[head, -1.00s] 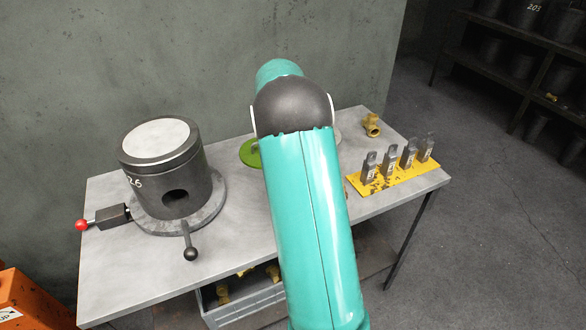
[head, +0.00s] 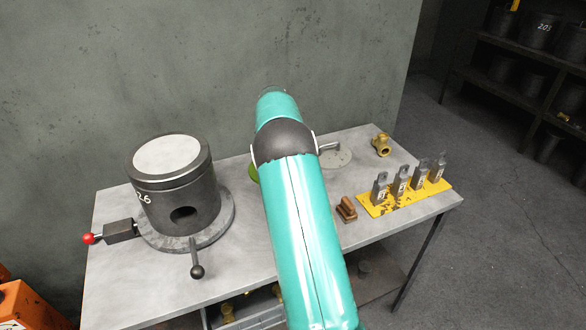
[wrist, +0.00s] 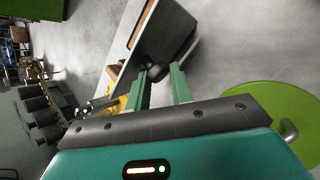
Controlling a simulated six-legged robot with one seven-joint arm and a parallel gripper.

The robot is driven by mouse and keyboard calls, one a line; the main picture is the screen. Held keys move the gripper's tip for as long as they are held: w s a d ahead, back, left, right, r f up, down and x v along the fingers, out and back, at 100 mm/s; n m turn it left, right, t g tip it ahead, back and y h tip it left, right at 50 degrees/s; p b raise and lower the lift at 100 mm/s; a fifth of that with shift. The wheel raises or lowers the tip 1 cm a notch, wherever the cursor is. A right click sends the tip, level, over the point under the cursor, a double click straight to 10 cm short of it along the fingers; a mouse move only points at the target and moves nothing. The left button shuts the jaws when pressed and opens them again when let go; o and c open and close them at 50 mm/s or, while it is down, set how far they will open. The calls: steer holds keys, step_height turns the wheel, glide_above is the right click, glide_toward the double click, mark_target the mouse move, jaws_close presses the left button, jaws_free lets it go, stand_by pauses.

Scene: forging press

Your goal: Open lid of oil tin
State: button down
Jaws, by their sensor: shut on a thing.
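My gripper (wrist: 163,85) shows in the wrist view with its two green fingers apart, closed on a small dark rounded piece (wrist: 158,72) between the tips. I cannot tell for sure what this piece belongs to. A flat round green thing (wrist: 270,118), possibly part of the oil tin, lies to the right of the fingers and has a light grey bent piece (wrist: 289,131) at its edge. In the head view my arm hides the gripper and nearly all of the green thing; only a green sliver (head: 253,172) shows. The lid's state cannot be told.
On the table (head: 125,268), a dark cylindrical furnace (head: 178,195) with a red-knobbed lever stands at left.

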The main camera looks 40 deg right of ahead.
steer(key=shift+w+a+f, duration=0.2)
steer(key=shift+a+f, duration=0.25)
steer(key=shift+a, duration=0.05)
steer(key=c, duration=1.2)
jaws_free()
steer(key=shift+s+d, duration=0.1)
steer(key=shift+d+r, duration=0.1)
steer(key=shift+r, duration=0.05)
steer(key=s+a+r, duration=0.7)
steer(key=s+r, duration=0.5)
steer(key=r, duration=0.1)
